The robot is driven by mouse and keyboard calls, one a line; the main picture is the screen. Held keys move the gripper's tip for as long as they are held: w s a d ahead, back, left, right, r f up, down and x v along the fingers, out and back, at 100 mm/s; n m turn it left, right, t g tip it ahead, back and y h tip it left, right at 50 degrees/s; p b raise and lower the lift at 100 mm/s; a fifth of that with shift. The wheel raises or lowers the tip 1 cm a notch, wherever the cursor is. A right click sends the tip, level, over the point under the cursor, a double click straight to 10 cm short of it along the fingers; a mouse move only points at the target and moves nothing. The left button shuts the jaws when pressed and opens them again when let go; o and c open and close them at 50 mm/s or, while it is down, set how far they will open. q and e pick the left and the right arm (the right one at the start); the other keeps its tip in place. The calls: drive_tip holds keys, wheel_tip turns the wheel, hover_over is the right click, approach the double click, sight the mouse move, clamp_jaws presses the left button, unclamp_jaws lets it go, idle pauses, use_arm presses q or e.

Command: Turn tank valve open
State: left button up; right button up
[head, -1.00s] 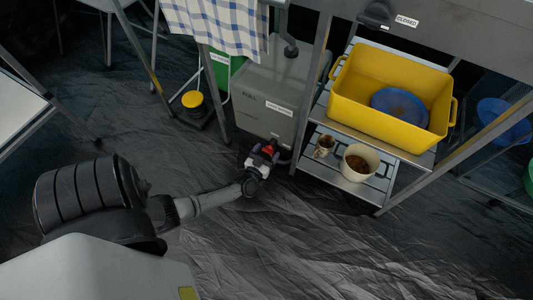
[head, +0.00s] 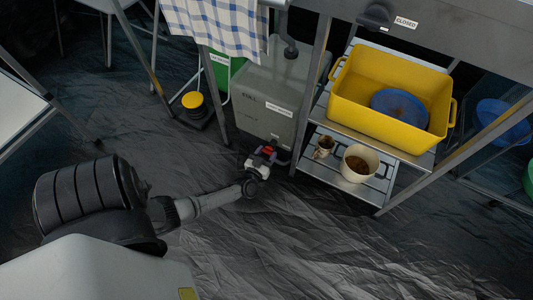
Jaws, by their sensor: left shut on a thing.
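A grey tank (head: 265,85) stands on the floor under the table, with small labels on its front. A small red valve part (head: 268,151) shows low at its front right corner. My left gripper (head: 262,156) is at that spot, shut on the valve, with its arm reaching in from the lower left. The fingers are small and partly hide the valve, so its exact angle is hard to tell. My right gripper is out of view.
A metal shelf (head: 420,158) right of the tank holds a yellow tub (head: 350,108) with a blue bowl, and below it a mug (head: 324,147) and a cream pot (head: 347,166). A yellow-topped pedal (head: 192,99) stands left of the tank. Table legs flank the tank. The front floor is clear.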

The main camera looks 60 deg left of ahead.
use_arm(q)
drive_tip(key=shift+n+b, duration=0.3)
drive_tip(key=shift+n, duration=8.4)
drive_tip(key=o, duration=0.9)
drive_tip(key=shift+s, duration=0.1)
